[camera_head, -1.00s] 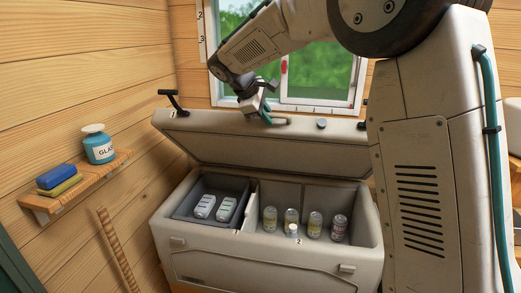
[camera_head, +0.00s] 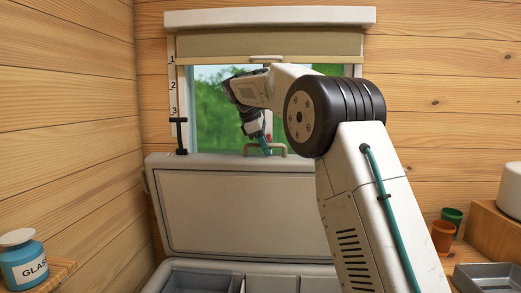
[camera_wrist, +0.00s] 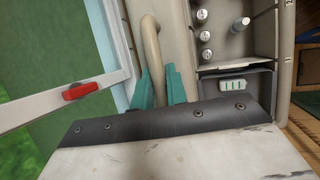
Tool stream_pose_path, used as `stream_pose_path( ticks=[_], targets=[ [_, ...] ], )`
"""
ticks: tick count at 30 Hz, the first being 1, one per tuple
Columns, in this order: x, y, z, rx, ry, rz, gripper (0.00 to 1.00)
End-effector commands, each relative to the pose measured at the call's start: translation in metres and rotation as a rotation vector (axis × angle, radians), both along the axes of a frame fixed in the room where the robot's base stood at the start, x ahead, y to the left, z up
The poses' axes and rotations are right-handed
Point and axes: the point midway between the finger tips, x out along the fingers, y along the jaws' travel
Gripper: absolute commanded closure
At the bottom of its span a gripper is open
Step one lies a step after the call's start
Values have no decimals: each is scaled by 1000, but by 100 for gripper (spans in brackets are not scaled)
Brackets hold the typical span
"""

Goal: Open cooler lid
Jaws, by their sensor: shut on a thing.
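The cooler lid (camera_head: 240,205) is raised, standing nearly upright against the wall below the window in the head view. Its beige loop handle (camera_head: 282,148) is on the lid's top edge. My gripper (camera_head: 262,146) reaches down to this handle. In the wrist view the teal fingers of my gripper (camera_wrist: 161,88) are shut on the handle (camera_wrist: 150,45). The open cooler's body (camera_head: 255,266) shows only at the bottom of the head view. The wrist view shows part of its inside (camera_wrist: 235,45), with several bottles and a grey tray holding a white pack.
The window (camera_head: 215,115) is right behind the lid. A black T-shaped bar (camera_head: 180,135) stands at its left. A shelf with a blue jar (camera_head: 24,265) is at the lower left. Cups (camera_head: 443,235) and a grey tray (camera_head: 490,278) are at the right.

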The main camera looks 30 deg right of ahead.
Motion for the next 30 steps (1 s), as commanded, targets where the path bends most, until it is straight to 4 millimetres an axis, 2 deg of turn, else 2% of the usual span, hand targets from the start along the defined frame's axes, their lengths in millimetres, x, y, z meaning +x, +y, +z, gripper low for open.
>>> stream_pose_path(
  ticks=[11,12,14,23,26,30],
  targets=[
    [0,0,-1,-4,4,0,100],
    [0,0,-1,-4,4,0,77],
    [0,0,-1,-3,4,0,64],
    [0,1,1,-2,2,1,64],
    [1,5,9,-2,1,1,64],
    [1,16,30,-3,-1,3,64]
  ],
)
